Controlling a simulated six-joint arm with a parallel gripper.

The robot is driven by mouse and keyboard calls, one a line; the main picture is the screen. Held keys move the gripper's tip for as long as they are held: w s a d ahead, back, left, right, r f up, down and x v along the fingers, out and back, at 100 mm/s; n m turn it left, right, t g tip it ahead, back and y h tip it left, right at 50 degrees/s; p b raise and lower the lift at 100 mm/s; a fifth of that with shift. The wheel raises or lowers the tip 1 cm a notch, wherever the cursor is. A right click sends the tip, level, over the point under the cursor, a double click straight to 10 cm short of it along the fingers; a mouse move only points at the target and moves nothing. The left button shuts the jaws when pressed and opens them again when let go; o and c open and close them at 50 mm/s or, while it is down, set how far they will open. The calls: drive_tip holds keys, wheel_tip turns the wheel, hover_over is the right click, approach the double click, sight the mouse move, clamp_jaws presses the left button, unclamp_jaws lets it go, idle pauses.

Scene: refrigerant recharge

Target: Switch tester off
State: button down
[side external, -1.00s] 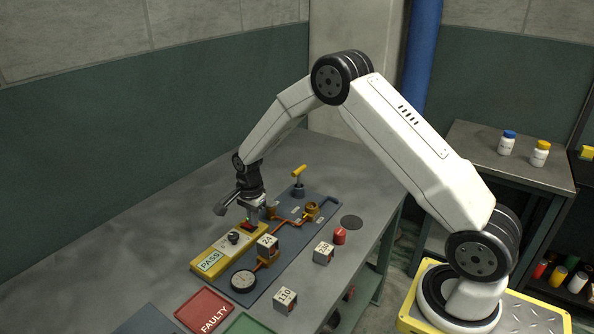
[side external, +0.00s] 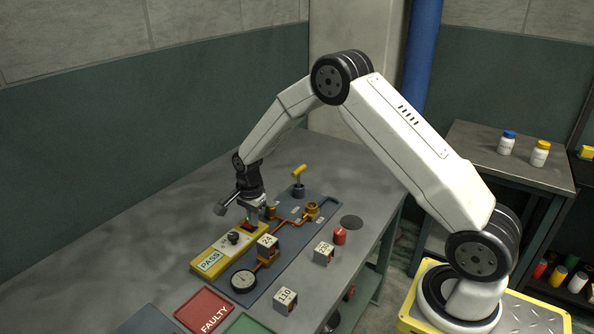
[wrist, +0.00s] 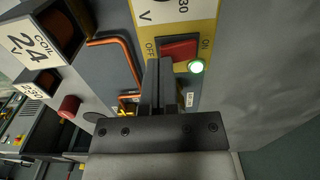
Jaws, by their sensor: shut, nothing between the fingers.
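The yellow tester (side external: 205,255) lies on the bench with a display reading PASS (side external: 211,261) and a dark knob (side external: 233,237). Its red rocker switch (wrist: 180,49) shows in the wrist view between the OFF and ON labels. My gripper (side external: 252,222) is shut and empty, pointing down at the switch end of the tester. In the wrist view its fingertips (wrist: 158,64) overlap the OFF-side end of the switch. I cannot tell whether they touch it.
Copper piping and a 24 V coil (side external: 267,245) stand on the grey panel beside the tester. Loose coils (side external: 324,253), a red cap (side external: 339,236), a gauge (side external: 243,281) and a red FAULTY tray (side external: 204,308) are nearby. The bench left of the tester is clear.

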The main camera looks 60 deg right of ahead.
drive_tip(key=shift+f, duration=0.45)
idle(0.8)
drive_tip(key=shift+r, duration=3)
drive_tip(key=s+a+r+n+t, duration=0.1)
drive_tip(key=s+a+r+n, duration=0.1)
drive_tip(key=s+n, duration=0.4)
drive_tip(key=s+a+r+n, duration=0.1)
drive_tip(key=s+a+n, duration=0.1)
drive_tip(key=s+n, duration=0.4)
drive_tip(key=s+a+r+n+t, duration=0.1)
drive_tip(key=s+a+r+n, duration=0.1)
drive_tip(key=s+n, duration=0.4)
drive_tip(key=s, duration=0.4)
drive_tip(key=shift+s+a+r+t, duration=0.2)
drive_tip(key=shift+a+r+t, duration=0.1)
drive_tip(key=shift+a+r, duration=0.05)
